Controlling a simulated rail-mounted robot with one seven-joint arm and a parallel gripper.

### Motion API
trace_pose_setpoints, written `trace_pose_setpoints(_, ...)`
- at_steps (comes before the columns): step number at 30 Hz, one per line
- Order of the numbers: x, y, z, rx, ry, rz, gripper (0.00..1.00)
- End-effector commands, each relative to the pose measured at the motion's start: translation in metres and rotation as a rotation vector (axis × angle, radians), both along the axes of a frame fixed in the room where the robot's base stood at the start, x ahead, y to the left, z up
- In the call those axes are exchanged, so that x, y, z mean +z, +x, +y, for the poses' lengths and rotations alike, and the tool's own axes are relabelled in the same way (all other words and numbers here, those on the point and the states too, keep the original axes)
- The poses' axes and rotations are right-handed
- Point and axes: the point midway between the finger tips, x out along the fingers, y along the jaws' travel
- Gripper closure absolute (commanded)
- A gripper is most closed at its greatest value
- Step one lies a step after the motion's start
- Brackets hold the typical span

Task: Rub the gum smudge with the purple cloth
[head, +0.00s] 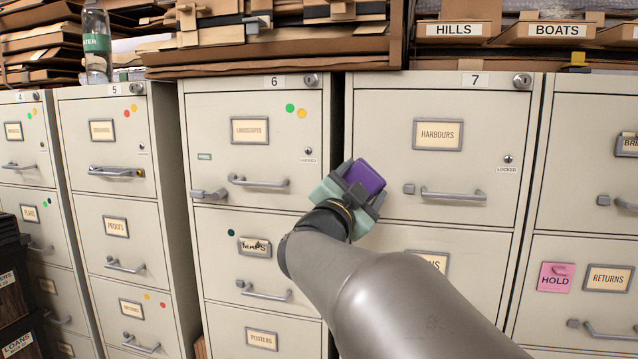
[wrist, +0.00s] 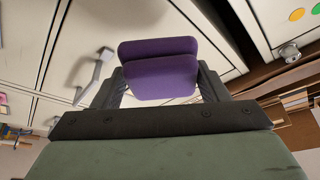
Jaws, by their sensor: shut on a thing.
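My gripper (head: 358,186) is shut on the purple cloth (head: 365,176), a folded pad. It is in front of the gap between cabinets 6 and 7, left of the HARBOURS label. In the wrist view the cloth (wrist: 160,72) sits between the fingers. A dark mark shows on the MAPS label (head: 254,246) of cabinet 6, below and left of my gripper; I cannot tell whether it is the gum smudge. The cloth appears apart from that label.
Closed drawers have protruding handles, such as the LANDSCAPES handle (head: 258,183) and HARBOURS handle (head: 453,195). Folders and boxes (head: 270,40) lie on top, with a water bottle (head: 96,45) at left. A pink HOLD note (head: 556,277) is at right. Dark crates (head: 15,290) stand at lower left.

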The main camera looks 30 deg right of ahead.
Motion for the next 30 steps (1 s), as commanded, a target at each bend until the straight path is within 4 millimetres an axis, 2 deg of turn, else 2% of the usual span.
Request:
trace_pose_setpoints(10,0.0,-0.001,0.002,0.0,0.0,-0.001,0.51)
trace_pose_setpoints(21,0.0,-0.02,0.021,0.001,0.0,-0.001,0.51)
trace_pose_setpoints(30,0.0,-0.021,0.022,0.0,0.0,0.0,0.51)
